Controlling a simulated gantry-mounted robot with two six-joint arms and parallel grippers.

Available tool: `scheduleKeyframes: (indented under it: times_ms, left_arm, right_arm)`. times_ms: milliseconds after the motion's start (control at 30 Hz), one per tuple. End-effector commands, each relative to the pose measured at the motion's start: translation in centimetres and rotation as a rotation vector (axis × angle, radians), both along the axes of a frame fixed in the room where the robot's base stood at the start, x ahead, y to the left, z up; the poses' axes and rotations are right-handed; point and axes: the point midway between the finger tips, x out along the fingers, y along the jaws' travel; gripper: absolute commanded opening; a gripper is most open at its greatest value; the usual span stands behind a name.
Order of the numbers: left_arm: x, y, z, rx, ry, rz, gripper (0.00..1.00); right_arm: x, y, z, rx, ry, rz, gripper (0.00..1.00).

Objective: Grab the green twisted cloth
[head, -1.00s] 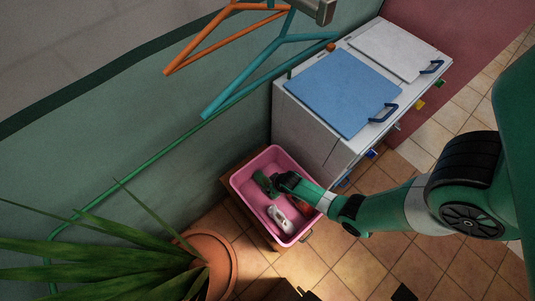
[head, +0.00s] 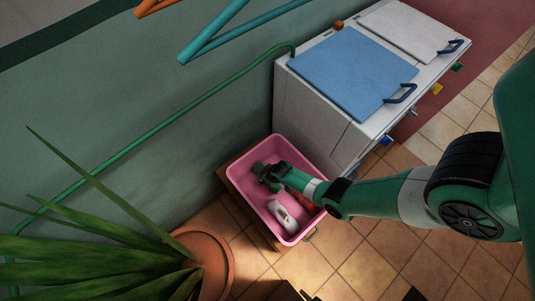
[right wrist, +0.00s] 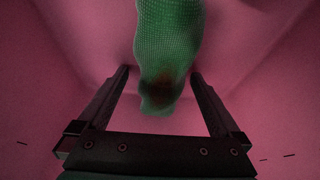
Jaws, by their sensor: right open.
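The green twisted cloth (right wrist: 167,45) lies in the pink bin, and in the right wrist view its lower end sits between my open fingers. In the head view a small part of the cloth (head: 259,168) shows at the tip of my right gripper (head: 268,176). My right gripper is open around the cloth's near end in the right wrist view (right wrist: 160,85), with a finger on each side. I cannot tell whether the fingers touch it. My left gripper is not in view.
The pink bin (head: 235,179) has raised walls around my gripper. A white object (head: 283,216) and an orange-red object (head: 297,197) lie in it. A white cabinet with a blue lid (head: 350,80) stands close behind right. A potted plant (head: 207,260) stands at left.

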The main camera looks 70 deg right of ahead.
Motion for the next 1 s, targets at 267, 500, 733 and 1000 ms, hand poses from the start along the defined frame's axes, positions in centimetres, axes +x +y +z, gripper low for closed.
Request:
scheduleKeyframes:
  times_ms: [267, 500, 733, 1000]
  left_arm:
    - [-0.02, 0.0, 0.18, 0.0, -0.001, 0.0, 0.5]
    - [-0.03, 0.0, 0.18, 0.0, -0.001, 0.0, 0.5]
    - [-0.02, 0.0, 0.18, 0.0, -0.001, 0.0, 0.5]
    - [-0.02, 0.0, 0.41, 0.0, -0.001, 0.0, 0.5]
  right_arm:
    - [-0.01, 0.02, 0.14, 0.0, 0.0, 0.0, 0.82]
    - [-0.02, 0.02, 0.14, 0.0, 0.0, 0.0, 0.39]
    - [0.01, 0.02, 0.16, 0.0, 0.0, 0.0, 0.0]
    - [0.0, 0.02, 0.42, 0.0, 0.0, 0.0, 0.0]
